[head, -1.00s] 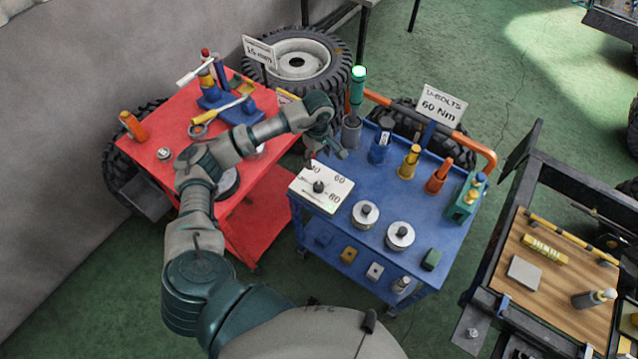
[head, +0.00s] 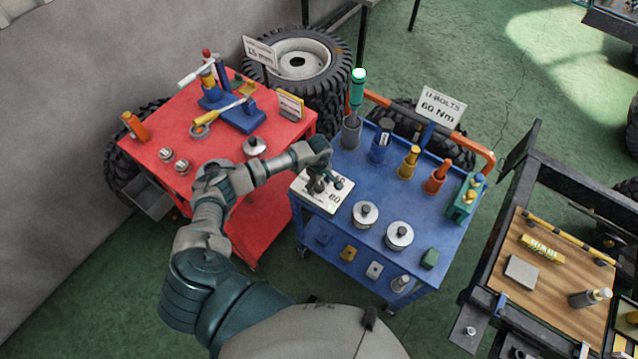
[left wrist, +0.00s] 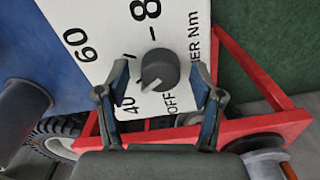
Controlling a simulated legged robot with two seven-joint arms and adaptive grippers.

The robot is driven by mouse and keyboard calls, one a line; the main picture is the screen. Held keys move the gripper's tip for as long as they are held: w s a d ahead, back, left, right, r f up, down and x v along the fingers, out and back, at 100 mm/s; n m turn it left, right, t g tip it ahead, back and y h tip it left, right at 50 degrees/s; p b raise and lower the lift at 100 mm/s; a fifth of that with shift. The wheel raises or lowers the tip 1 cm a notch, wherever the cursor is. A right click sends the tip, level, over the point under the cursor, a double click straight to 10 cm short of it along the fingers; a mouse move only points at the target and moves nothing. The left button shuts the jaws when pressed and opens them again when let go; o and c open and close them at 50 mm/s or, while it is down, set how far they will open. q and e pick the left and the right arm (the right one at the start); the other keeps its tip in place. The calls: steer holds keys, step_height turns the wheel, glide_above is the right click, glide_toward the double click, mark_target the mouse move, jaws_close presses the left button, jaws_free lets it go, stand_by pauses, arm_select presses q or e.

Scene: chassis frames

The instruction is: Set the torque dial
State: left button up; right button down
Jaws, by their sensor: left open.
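The white dial panel (head: 320,205) lies at the left front corner of the blue cart top. In the left wrist view the panel (left wrist: 105,25) shows the marks 40, 60, part of an 8, and OFF. Its dark round knob (left wrist: 165,66) has a white pointer line aimed toward the lower left, near 40. My left gripper (left wrist: 160,80) is open, with one finger on each side of the knob and gaps between. In the head view my left gripper (head: 325,182) covers much of the panel and hides the knob. My right gripper is not in view.
The blue cart (head: 340,238) also carries two round metal pieces, several coloured tools and a green-handled tool (head: 357,90) in a grey holder. A sign reads U-BOLTS 60 Nm (head: 441,108). A red cart (head: 150,160) stands to the left, a wood-topped bench (head: 550,300) to the right.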

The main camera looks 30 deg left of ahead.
arm_select(q)
steer(key=c, duration=1)
steer(key=shift+c, duration=0.7)
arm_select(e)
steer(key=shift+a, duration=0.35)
